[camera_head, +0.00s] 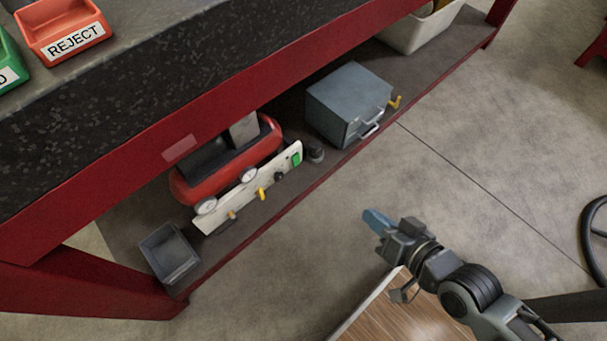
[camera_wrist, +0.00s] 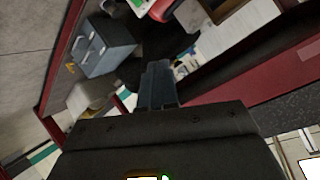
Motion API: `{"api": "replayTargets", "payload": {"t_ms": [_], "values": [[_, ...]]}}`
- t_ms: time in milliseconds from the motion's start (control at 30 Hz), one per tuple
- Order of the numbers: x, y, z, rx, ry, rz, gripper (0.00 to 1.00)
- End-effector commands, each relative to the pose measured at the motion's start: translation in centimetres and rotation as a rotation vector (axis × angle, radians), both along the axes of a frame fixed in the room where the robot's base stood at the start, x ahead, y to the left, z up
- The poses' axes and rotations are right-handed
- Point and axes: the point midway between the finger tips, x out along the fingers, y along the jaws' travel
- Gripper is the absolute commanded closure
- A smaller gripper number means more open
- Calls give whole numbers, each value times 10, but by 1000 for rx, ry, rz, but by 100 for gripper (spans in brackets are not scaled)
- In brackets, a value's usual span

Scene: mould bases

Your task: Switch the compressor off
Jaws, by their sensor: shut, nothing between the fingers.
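The red compressor (camera_head: 232,163) lies on the low shelf under the bench. Its pale front panel (camera_head: 244,193) carries two round gauges, a yellow lever (camera_head: 262,193), a dark knob (camera_head: 279,177) and a green switch (camera_head: 296,159) at the right end. Whether the switch is on or off is too small to tell. My gripper (camera_head: 375,219) is shut and empty, out over the floor to the right of the shelf and apart from the panel. In the wrist view the shut fingers (camera_wrist: 157,82) stand in the middle, and part of the red compressor (camera_wrist: 163,9) shows at the top edge.
A grey metal box (camera_head: 349,103) with a handle and yellow lever stands right of the compressor. A small grey bin (camera_head: 169,253) stands left of it. The red bench frame (camera_head: 120,180) overhangs the shelf. A red REJECT bin (camera_head: 65,32) is on top.

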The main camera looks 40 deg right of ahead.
Motion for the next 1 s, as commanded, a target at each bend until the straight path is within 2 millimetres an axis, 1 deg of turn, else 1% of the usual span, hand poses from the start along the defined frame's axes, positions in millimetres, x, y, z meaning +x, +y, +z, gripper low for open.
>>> {"api": "replayTargets", "payload": {"t_ms": [33,67,100,167,200,267,300,400,500,600,733,867,1000], "values": [[14,-7,-34,47,5,-34,100],[20,-11,-48,78,12,-54,100],[29,-15,-66,119,19,-78,100],[43,-23,-91,182,29,-116,100],[53,-28,-107,226,34,-141,100],[67,-35,-131,291,42,-176,100],[78,-40,-145,335,45,-199,100],[104,-53,-180,447,51,-256,100],[131,-67,-209,559,52,-306,100],[156,-79,-231,664,53,-347,100],[181,-91,-249,770,50,-384,100],[196,-99,-256,836,48,-403,100],[202,-102,-258,862,48,-411,100]]}}
